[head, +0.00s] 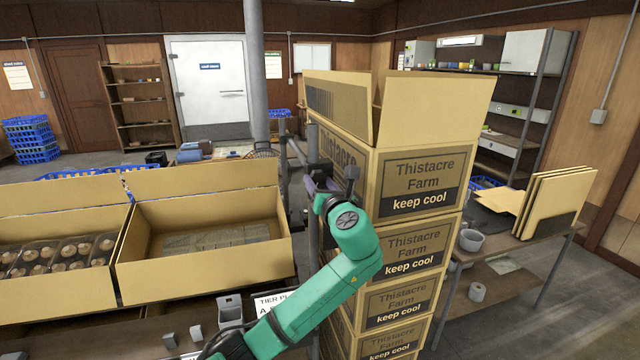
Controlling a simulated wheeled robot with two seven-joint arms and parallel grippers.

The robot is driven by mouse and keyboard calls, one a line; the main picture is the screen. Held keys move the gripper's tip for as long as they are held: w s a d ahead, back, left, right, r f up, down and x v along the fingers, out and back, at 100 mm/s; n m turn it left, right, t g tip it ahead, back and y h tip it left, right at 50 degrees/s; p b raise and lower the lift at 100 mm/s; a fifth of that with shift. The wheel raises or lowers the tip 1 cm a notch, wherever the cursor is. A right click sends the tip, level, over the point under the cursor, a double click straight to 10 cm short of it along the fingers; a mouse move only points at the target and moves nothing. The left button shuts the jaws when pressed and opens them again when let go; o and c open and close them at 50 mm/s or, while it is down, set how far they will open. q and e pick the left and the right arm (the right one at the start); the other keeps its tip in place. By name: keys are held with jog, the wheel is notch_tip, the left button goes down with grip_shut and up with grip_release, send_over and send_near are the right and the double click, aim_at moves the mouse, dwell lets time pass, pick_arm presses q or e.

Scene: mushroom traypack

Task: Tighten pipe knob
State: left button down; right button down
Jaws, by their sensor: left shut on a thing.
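My left gripper (318,184) is at the middle of the head view, at the end of my green arm, just left of the stacked cartons. It is shut on a small dark part beside the grey upright pipes (283,165); I take this to be the pipe knob. The gripper and wrist hide most of that part, so its shape and how far it is turned cannot be told. My right gripper is not in view.
A tall stack of Thistacre Farm cartons (415,250) stands close to the right of my left gripper, the top one open. An open carton (205,265) and one with mushrooms (55,295) are at left. A bench with folded cardboard (550,203) is at right.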

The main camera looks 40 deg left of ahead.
pick_arm(q)
jog(key=shift+r+m, duration=0.15)
jog(key=shift+m, duration=0.25)
jog(key=shift+c, duration=1.3)
grip_release()
jog(key=shift+a, duration=0.1)
jog(key=shift+f, duration=0.2)
jog(key=shift+s+d+b, duration=0.2)
jog(key=shift+d+b, duration=0.1)
jog(key=shift+d, duration=0.1)
jog(key=b+v, duration=0.4)
jog(key=v, duration=0.9)
jog(key=shift+s+d, duration=0.2)
jog(key=shift+d, duration=0.1)
jog(key=shift+r, duration=0.1)
